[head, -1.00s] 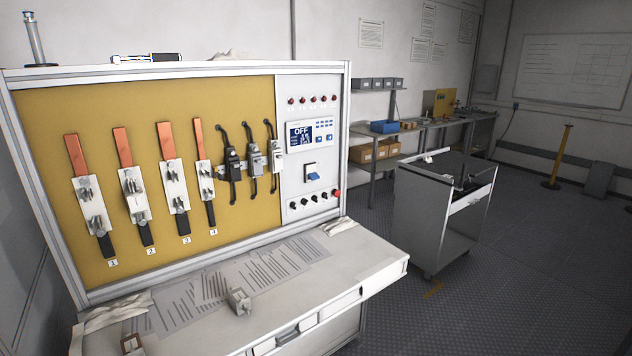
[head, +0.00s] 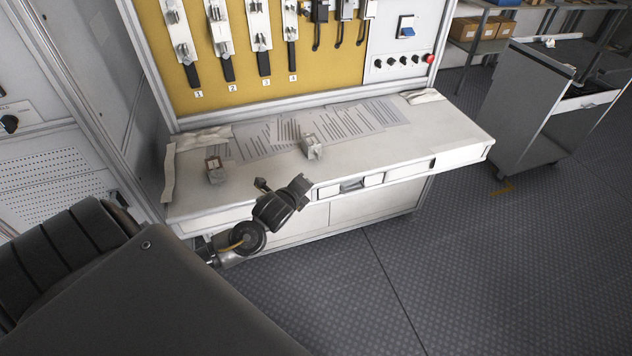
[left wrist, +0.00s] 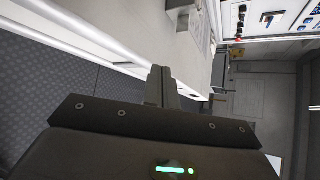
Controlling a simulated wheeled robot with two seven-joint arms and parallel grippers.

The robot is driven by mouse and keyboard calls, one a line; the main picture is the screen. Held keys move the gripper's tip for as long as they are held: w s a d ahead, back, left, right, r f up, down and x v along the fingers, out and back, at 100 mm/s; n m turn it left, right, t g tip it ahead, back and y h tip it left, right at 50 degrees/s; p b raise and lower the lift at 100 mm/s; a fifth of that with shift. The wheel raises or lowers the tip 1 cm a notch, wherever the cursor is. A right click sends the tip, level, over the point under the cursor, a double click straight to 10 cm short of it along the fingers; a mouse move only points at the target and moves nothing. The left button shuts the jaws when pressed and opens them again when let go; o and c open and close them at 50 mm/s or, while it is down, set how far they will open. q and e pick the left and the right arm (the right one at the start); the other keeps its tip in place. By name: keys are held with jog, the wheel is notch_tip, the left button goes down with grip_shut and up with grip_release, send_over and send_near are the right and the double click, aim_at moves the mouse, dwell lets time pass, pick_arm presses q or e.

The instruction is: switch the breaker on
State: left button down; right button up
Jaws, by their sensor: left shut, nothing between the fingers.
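The breaker (head: 406,28) is a white plate with a dark opening and a blue toggle, on the light panel at the right of the yellow board. Its toggle sits at the lower part of the opening. The breaker also shows near the top right of the left wrist view (left wrist: 271,18). My left gripper (head: 302,184) is in front of the bench's front edge, well below and left of the breaker. Its fingers (left wrist: 161,72) are together with nothing between them. My right gripper is in neither view.
The bench top (head: 400,142) juts out below the board, with papers and two small grey blocks (head: 312,147) (head: 215,170) on it. A red button (head: 430,59) and a row of black knobs (head: 398,62) sit below the breaker. A metal cart (head: 530,110) stands to the right.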

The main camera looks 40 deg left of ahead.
pick_arm(q)
jog(key=w+a+r+m+t+y+b, duration=0.1)
jog(key=w+a+r+m+t, duration=0.2)
jog(key=r, duration=0.4)
jog(key=w+a+r+m+t+y+b, duration=0.1)
jog(key=w+a+r+m+t+b, duration=0.1)
jog(key=w+a+r+m, duration=0.2)
jog(key=shift+w+a+r+m+t+y, duration=0.4)
jog(key=shift+a+r+m, duration=0.9)
jog(key=shift+r+m, duration=0.95)
